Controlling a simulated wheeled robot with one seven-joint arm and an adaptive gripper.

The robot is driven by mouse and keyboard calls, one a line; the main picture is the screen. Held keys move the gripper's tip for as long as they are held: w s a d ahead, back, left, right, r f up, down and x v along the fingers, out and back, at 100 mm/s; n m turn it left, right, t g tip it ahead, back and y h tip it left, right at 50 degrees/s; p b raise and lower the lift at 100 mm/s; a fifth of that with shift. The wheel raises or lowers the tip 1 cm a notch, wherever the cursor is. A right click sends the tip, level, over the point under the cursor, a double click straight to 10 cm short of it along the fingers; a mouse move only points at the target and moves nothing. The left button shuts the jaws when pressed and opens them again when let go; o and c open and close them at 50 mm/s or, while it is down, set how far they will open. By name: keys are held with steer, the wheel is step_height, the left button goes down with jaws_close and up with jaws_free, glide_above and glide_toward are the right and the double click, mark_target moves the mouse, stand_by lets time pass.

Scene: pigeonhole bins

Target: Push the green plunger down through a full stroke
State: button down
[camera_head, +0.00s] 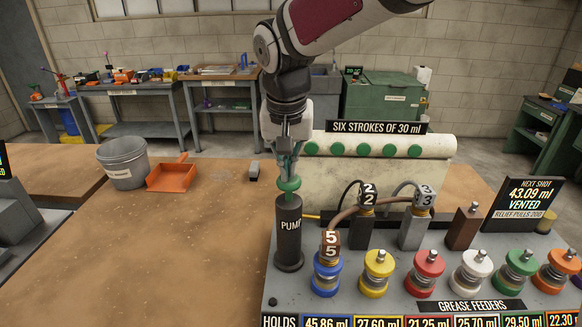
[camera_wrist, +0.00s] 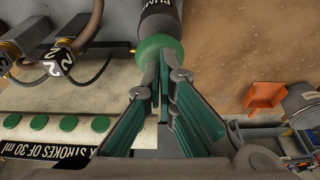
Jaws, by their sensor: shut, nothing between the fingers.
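The green plunger (camera_head: 288,184) stands up from the top of the dark upright cylinder marked PUMP (camera_head: 289,240); its round knob sits a short way above the cylinder. In the wrist view the green plunger (camera_wrist: 157,46) lies just past my fingertips, with the pump (camera_wrist: 160,18) behind it. My gripper (camera_head: 287,168) points down right over the knob, its fingers shut and empty. The fingertips (camera_wrist: 164,72) are at the knob's top; I cannot tell whether they touch it.
Colored grease feeders (camera_head: 378,272) stand in a row right of the pump, with numbered blocks (camera_head: 368,195) and hoses behind. A cream cylinder (camera_head: 400,147) with several green dots lies behind, under a sign reading SIX STROKES OF 30 ml.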

steer(key=shift+f, duration=0.1)
steer(key=shift+s+b+x, duration=0.15)
steer(key=shift+b+x, duration=0.05)
steer(key=shift+x, duration=0.45)
steer(key=shift+s+b+x, duration=0.15)
steer(key=shift+b+x, duration=0.05)
steer(key=shift+x, duration=0.4)
steer(key=p+v, duration=0.2)
steer(key=v, duration=0.1)
steer(key=w+p+v, duration=0.1)
steer(key=v, duration=0.1)
steer(key=shift+w+v, duration=0.25)
steer(key=shift+v, duration=0.7)
steer(key=v, duration=1.1)
steer(key=shift+s, duration=0.15)
